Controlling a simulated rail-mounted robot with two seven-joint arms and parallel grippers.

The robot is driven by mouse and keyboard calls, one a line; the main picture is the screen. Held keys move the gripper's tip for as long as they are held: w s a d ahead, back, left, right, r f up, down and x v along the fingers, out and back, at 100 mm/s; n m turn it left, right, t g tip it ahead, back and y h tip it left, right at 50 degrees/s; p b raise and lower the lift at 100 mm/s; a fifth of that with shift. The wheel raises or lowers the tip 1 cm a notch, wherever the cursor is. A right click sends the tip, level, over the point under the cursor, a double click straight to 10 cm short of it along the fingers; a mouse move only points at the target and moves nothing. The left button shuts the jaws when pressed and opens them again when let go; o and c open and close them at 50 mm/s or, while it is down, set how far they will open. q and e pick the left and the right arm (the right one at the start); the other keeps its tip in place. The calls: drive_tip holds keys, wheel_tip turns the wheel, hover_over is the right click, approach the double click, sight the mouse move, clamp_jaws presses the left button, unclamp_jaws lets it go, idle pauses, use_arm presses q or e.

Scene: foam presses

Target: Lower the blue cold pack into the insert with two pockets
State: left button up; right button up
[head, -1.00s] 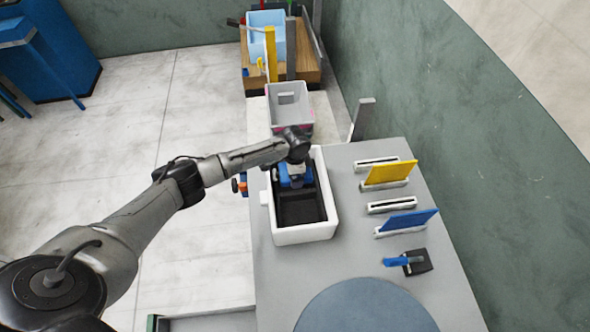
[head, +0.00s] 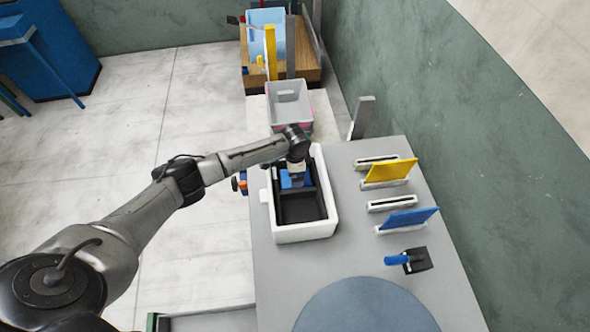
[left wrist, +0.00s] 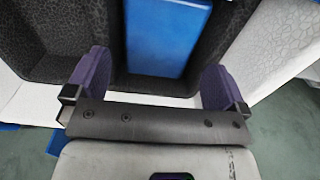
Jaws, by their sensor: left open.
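The blue cold pack (left wrist: 170,35) lies in a pocket of the black insert (left wrist: 65,40); part of it also shows in the head view (head: 287,180) under my left gripper. The insert sits inside the white foam box (head: 333,190), and its near pocket (head: 300,207) is empty. My left gripper (left wrist: 158,85) is open, with its purple finger pads spread to either side of the pack and apart from it. The gripper hides part of the pack in the head view. My right gripper is not in view.
Slotted white holders on the grey table (head: 350,255) carry a yellow panel (head: 390,170) and a blue panel (head: 408,218). A blue-handled tool (head: 398,260) sits in a black block. A grey bin (head: 289,100) stands beyond the box. A round blue-grey disc (head: 365,310) lies in front.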

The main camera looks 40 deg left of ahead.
use_arm(q)
wheel_tip(320, 180, up, 13)
drive_tip(key=shift+r+p, duration=0.2)
drive_tip(key=shift+p, duration=0.1)
drive_tip(key=shift+w, duration=0.1)
idle(0.7)
